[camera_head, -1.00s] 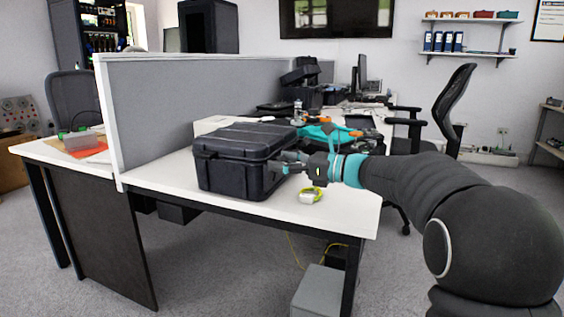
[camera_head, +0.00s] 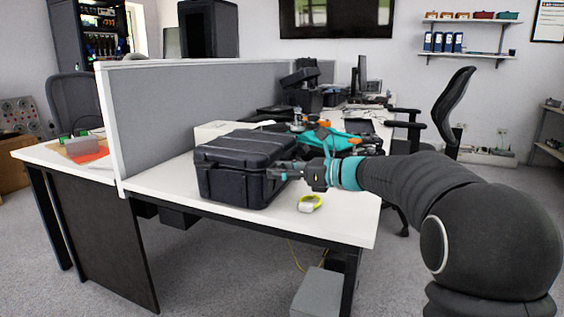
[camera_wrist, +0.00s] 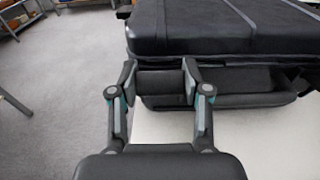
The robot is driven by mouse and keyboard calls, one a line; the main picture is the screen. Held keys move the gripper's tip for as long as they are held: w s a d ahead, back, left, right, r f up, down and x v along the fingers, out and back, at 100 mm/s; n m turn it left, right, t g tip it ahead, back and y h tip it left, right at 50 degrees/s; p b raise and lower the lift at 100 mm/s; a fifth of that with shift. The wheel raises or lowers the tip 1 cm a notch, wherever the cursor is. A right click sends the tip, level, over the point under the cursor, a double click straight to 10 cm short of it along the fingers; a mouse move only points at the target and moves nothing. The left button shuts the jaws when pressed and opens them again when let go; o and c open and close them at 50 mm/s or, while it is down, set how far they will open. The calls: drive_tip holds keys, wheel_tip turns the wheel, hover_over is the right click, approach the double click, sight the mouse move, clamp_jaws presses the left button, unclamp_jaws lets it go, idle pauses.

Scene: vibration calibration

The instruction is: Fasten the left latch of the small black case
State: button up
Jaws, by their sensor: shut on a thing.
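The small black case (camera_head: 231,188) stands on the white desk with its lid down. In the wrist view its lid (camera_wrist: 200,30) fills the upper right, with the front face below it. The fingers hide the latch's sides. I cannot tell whether it is hooked. Another dark latch part (camera_wrist: 291,80) shows further right.
The white desk (camera_head: 255,224) has bare room in front of the case. A grey partition (camera_head: 200,105) stands behind the case. Teal and dark items (camera_head: 325,138) lie right of it.

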idle(0.3)
drive_tip(key=o, duration=1.2)
drive_tip(key=shift+c, duration=0.2)
drive_tip(key=v, duration=1.2)
drive_tip(key=shift+r, duration=0.25)
